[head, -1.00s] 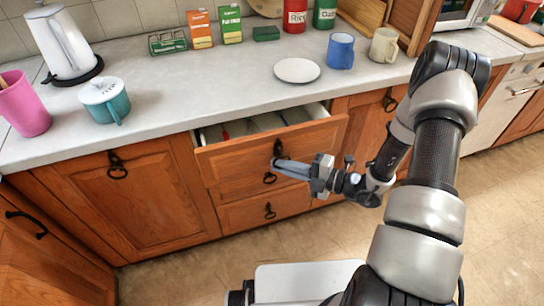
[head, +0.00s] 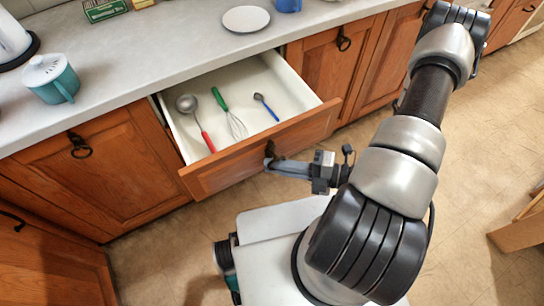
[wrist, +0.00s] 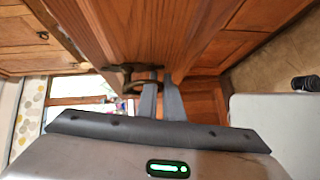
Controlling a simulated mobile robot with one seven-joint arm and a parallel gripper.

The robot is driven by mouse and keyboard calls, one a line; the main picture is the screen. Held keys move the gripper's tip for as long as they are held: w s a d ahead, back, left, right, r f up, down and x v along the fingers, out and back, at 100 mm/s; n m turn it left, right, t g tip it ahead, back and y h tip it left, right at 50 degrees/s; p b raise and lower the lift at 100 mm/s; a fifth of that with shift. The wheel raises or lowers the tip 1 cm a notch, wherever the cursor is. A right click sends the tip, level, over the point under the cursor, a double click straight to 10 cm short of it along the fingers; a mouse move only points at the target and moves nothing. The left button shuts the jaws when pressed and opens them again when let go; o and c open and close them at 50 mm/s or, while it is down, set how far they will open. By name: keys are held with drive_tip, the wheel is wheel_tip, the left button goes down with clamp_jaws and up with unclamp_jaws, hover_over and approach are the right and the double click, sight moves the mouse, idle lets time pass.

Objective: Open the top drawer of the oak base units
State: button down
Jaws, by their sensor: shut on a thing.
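The top drawer (head: 262,151) of the oak base units stands well out from the cabinet, its white inside showing in the head view. In it lie a ladle with a red handle (head: 196,120), a whisk with a green handle (head: 228,112) and a small blue-handled utensil (head: 266,106). My gripper (head: 270,162) is at the drawer front, shut on its dark ring handle. In the wrist view the fingers of my gripper (wrist: 160,90) close on the dark ring handle (wrist: 140,80). The fingers hide part of the ring.
The grey counter (head: 150,70) above holds a teal lidded pot (head: 50,78), a white plate (head: 246,19) and a blue mug (head: 288,4). Closed oak doors flank the drawer. Tiled floor (head: 470,150) is free at the right. A wooden piece (head: 520,228) stands at the right edge.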

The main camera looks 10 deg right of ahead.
idle(0.3)
drive_tip(key=c, duration=2.2)
unclamp_jaws()
drive_tip(key=shift+s+d, duration=0.1)
drive_tip(key=v, duration=1.7)
drive_tip(key=shift+s+p, duration=0.2)
drive_tip(key=shift+p, duration=0.25)
drive_tip(key=shift+d, duration=0.1)
